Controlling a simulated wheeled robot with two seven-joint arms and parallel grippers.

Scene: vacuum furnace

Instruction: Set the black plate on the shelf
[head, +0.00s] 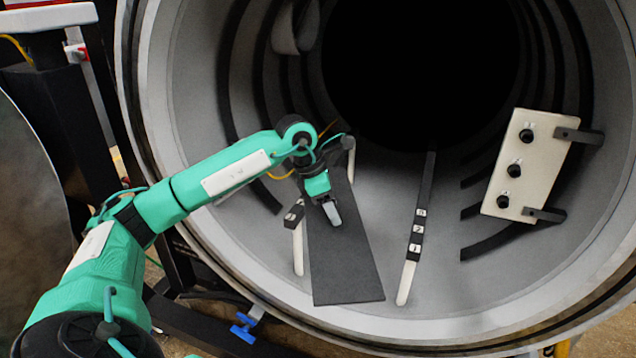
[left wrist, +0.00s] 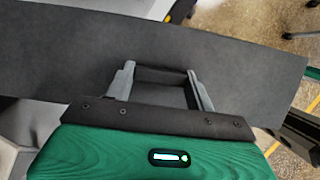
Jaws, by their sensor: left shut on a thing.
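The black plate (head: 343,265) is a long, flat, dark panel inside the round furnace chamber, its near end toward the opening. My left gripper (head: 331,210) is over its upper part and is shut on it. In the left wrist view the plate (left wrist: 240,60) runs across the picture, with the left gripper's two fingers (left wrist: 162,80) against it; the exact grip is hard to make out. Two rails with pale ends, the left rail (head: 298,250) and the right rail (head: 407,280), run into the chamber. The plate lies beside the left rail and partly covers it. Whether it touches the rails is unclear. My right gripper is out of view.
A cream panel (head: 523,170) with three black knobs is held by dark brackets on the chamber's right wall. The chamber rim (head: 155,140) curves around the opening. The space between the two rails, right of the plate, is clear. The chamber's back is dark.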

